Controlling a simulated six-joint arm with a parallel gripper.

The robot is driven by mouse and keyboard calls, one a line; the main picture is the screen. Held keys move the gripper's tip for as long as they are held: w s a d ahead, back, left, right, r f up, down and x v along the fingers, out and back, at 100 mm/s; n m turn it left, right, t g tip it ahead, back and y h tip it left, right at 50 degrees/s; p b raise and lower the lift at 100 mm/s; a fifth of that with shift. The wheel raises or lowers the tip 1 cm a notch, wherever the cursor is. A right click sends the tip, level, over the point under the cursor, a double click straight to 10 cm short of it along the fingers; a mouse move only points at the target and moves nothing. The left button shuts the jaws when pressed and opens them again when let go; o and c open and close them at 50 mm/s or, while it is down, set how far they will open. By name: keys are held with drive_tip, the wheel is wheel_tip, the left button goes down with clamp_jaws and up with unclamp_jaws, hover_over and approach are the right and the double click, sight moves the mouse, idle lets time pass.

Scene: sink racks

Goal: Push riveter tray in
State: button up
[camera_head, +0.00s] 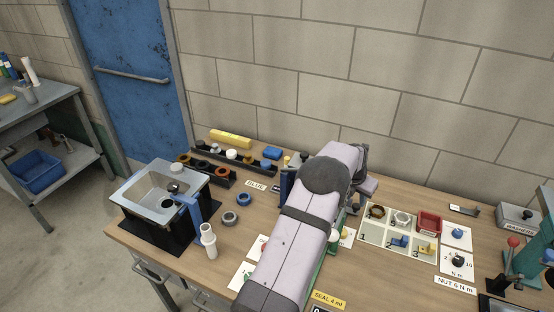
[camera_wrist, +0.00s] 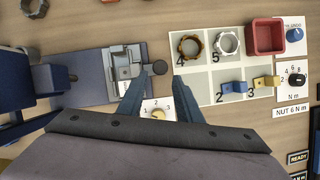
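In the wrist view, a grey-blue plate (camera_wrist: 90,88), which looks like the riveter tray, lies on the wooden bench. A silver metal fixture (camera_wrist: 124,66) is at its right end, and a round dark knob (camera_wrist: 160,67) shows just right of that. A dark blue machine body (camera_wrist: 50,78), likely the riveter, stands at the plate's left end. My gripper (camera_wrist: 157,82) is open and empty. Its left finger overlaps the plate's right end in the picture; I cannot tell the height gap or any contact. In the head view my arm hides most of the riveter and tray.
A numbered white board (camera_head: 372,238) holds rings, a red bin (camera_head: 429,222) and small blue and yellow parts. A dial card (camera_wrist: 158,112) lies between my fingers in the wrist view. A sink (camera_head: 160,190) and loose rings are left; a wall is behind.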

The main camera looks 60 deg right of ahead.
drive_tip(key=w+d+r+m+t+h+p, duration=0.1)
drive_tip(key=w+r+m+h+p, duration=0.1)
drive_tip(key=w+r, duration=0.45)
drive_tip(key=w+d+r+m+h+p, duration=0.1)
drive_tip(key=w+r+m+p, duration=0.15)
drive_tip(key=r, duration=0.65)
drive_tip(key=w+a+m+t, duration=0.1)
drive_tip(key=w+a, duration=0.4)
drive_tip(key=w, duration=0.3)
drive_tip(key=w+a+m+t+y+b, duration=0.1)
drive_tip(key=w+a, duration=0.3)
drive_tip(key=w, duration=0.4)
drive_tip(key=shift+w+a+f, duration=0.25)
drive_tip(key=shift+a+f, duration=0.1)
drive_tip(key=shift+f, duration=0.05)
